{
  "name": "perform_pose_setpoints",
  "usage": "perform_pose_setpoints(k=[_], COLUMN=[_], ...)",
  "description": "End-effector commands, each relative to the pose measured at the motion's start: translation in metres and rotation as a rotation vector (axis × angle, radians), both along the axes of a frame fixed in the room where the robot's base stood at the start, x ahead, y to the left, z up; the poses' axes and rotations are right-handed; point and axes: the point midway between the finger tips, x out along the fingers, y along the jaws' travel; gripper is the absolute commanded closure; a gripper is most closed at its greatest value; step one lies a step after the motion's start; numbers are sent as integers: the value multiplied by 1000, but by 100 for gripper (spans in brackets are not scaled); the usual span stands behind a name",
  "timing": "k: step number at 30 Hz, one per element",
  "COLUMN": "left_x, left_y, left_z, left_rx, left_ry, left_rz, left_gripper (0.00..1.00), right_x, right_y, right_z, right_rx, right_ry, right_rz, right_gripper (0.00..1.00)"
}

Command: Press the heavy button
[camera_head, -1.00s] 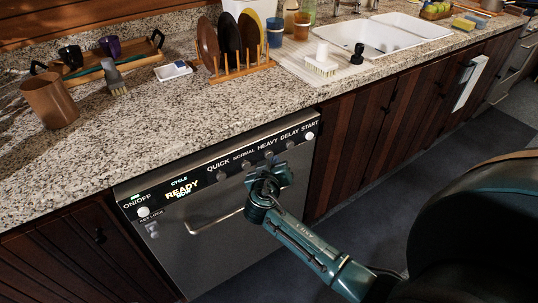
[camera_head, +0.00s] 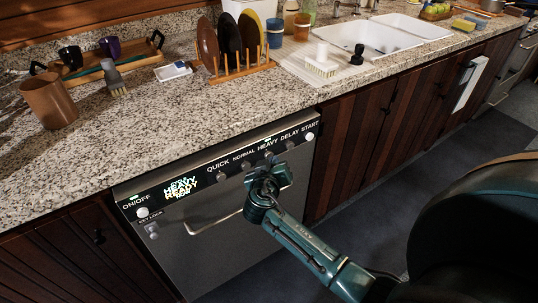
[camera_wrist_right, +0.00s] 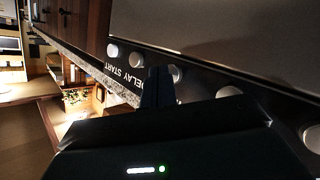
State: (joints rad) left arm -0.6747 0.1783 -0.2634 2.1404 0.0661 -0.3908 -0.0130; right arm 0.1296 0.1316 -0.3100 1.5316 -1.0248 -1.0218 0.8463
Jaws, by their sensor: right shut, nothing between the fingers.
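The dishwasher (camera_head: 240,240) has a dark control strip labelled QUICK, NORMAL, HEAVY, DELAY, START. The heavy button (camera_head: 269,156) sits below the HEAVY label, partly hidden by my right gripper (camera_head: 268,168). In the right wrist view it is the round knob (camera_wrist_right: 176,73) beside my right gripper's fingers (camera_wrist_right: 157,87). The fingers are shut and empty, at or very near this button; I cannot tell whether they touch. The display (camera_head: 181,189) reads HEAVY and READY, and a small green light shows near the HEAVY label. My left gripper is not in view.
The normal button (camera_head: 246,165) and delay button (camera_head: 290,145) lie close on either side. The dishwasher handle (camera_head: 215,222) runs below the strip. The granite counter (camera_head: 170,125) above holds a plate rack (camera_head: 240,71) and a brown cup (camera_head: 50,104).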

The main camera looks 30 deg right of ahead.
Motion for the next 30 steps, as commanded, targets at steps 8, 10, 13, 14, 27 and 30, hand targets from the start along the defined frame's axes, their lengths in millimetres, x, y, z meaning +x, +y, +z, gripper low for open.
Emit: perform_pose_setpoints(k=[8, 10, 13, 14, 27, 30], left_x=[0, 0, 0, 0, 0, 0], left_y=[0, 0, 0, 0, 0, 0], left_z=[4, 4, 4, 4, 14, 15], left_rx=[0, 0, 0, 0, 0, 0], left_ry=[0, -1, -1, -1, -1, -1], left_rz=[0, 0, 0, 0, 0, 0], left_gripper=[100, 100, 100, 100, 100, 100], right_x=[-14, -14, -14, -14, -48, -58], right_y=[-1, -1, -1, -1, -4, -5], right_z=[0, 0, 0, 0, 0, 0], right_rx=[-1, -1, -1, -1, -1, 0], right_ry=[1, 1, 1, 1, 3, 4], right_rz=[-1, -1, -1, -1, -2, -1], right_gripper=[100, 100, 100, 100, 100, 100])
